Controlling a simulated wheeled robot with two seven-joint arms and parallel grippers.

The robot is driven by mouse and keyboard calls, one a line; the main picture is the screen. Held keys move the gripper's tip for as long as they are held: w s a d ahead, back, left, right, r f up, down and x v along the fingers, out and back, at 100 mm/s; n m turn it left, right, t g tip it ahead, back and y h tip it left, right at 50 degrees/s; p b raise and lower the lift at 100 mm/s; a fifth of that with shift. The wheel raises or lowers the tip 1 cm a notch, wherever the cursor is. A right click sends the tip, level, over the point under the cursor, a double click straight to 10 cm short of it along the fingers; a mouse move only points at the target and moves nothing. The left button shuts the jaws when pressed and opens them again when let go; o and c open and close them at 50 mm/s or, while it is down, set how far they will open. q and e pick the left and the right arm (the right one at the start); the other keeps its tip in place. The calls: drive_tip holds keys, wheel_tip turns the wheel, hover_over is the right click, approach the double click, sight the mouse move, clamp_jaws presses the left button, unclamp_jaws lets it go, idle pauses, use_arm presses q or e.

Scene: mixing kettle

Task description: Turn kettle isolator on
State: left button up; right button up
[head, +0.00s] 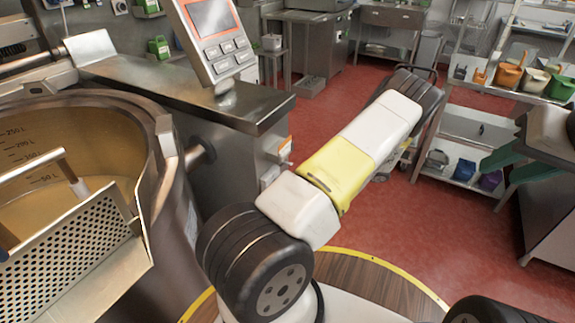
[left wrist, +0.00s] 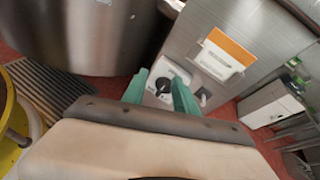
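The kettle isolator (left wrist: 163,86) shows in the left wrist view as a black rotary knob on a pale plate, on the side of a steel cabinet. My left gripper (left wrist: 160,80) has its two green fingers apart, one on each side of the knob. Whether they touch it, or how far they stand in front of it, I cannot tell. In the head view the left gripper is hidden. The mixing kettle (head: 172,165) is a large steel drum at the left. My right gripper (head: 497,174) is at the right edge, its green fingers apart and empty.
The steel cabinet (head: 150,82) carries a tilted control panel (head: 212,35). An orange-and-white label (left wrist: 227,54) is beside the knob. A perforated metal tray (head: 80,250) is at the kettle's front. Shelves with jugs (head: 510,76) stand at the right. The red floor between is open.

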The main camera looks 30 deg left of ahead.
use_arm(q)
wheel_tip(320, 180, down, 10)
drive_tip(key=a+m+t+y, duration=0.1)
drive_tip(key=m+t+y, duration=0.3)
drive_tip(key=m+t, duration=0.15)
drive_tip(key=w+a+g, duration=0.1)
drive_tip(key=a, duration=0.6)
drive_tip(key=shift+a+r, duration=0.15)
drive_tip(key=shift+a, duration=0.15)
drive_tip(key=shift+w+m, duration=0.1)
drive_tip(key=shift+m, duration=0.15)
clamp_jaws()
